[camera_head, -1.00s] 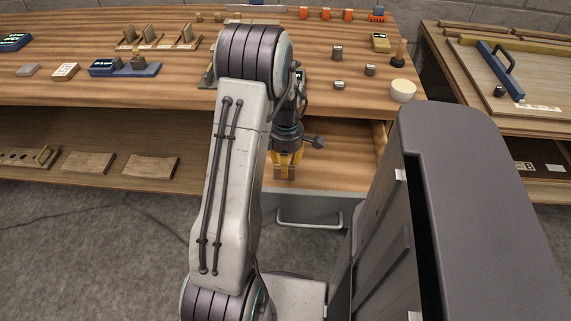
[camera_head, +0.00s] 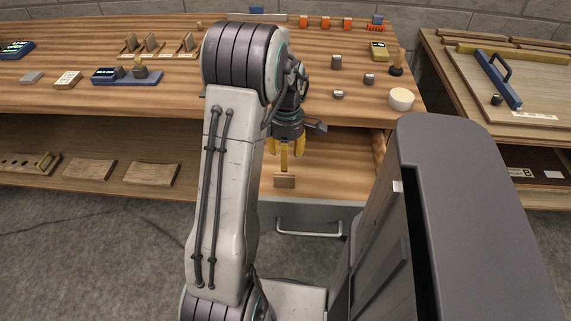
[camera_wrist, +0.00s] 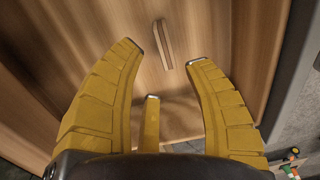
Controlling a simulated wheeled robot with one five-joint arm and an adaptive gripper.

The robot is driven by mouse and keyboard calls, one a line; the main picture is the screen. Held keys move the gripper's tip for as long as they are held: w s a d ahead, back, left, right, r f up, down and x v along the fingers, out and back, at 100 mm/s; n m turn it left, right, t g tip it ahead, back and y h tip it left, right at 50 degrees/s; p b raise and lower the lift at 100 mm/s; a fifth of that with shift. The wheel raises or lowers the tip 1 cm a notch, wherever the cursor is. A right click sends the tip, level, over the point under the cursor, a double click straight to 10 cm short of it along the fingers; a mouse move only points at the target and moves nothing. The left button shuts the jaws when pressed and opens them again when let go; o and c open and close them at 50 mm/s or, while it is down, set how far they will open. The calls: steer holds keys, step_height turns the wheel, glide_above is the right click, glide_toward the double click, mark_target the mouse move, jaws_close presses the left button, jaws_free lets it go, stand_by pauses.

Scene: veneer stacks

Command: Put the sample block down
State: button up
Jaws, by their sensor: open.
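The sample block (camera_head: 285,181) is a small brown wooden piece. It rests on the light wooden surface (camera_head: 325,172) of the open drawer, near its front edge. In the wrist view the block (camera_wrist: 164,44) shows as a narrow piece beyond the fingertips. My gripper (camera_head: 286,165) has yellow fingers and hangs above and behind the block, apart from it. In the wrist view my gripper (camera_wrist: 165,60) is open, its fingers spread with nothing between them.
The drawer's front has a metal handle (camera_head: 309,229). The workbench top (camera_head: 200,95) above holds several small blocks, a white round container (camera_head: 401,99) and blue devices. The lower shelf at left holds wooden boards (camera_head: 150,174). A side table (camera_head: 470,85) stands at right.

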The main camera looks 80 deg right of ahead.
steer(key=shift+d+r, duration=0.1)
steer(key=shift+r, duration=2.4)
steer(key=w+a+r+h, duration=0.1)
steer(key=w+a+r, duration=0.3)
steer(key=w+a, duration=0.55)
steer(key=w+a+r, duration=0.3)
steer(key=w+a, duration=0.3)
steer(key=w, duration=0.7)
steer(key=s+a+t, duration=0.1)
steer(key=a+t, duration=0.1)
steer(key=a, duration=2.3)
steer(key=shift+s+a+r+m+t+y, duration=0.2)
steer(key=shift+a+r+m+t+y, duration=0.1)
steer(key=shift+a+r+m+t, duration=0.1)
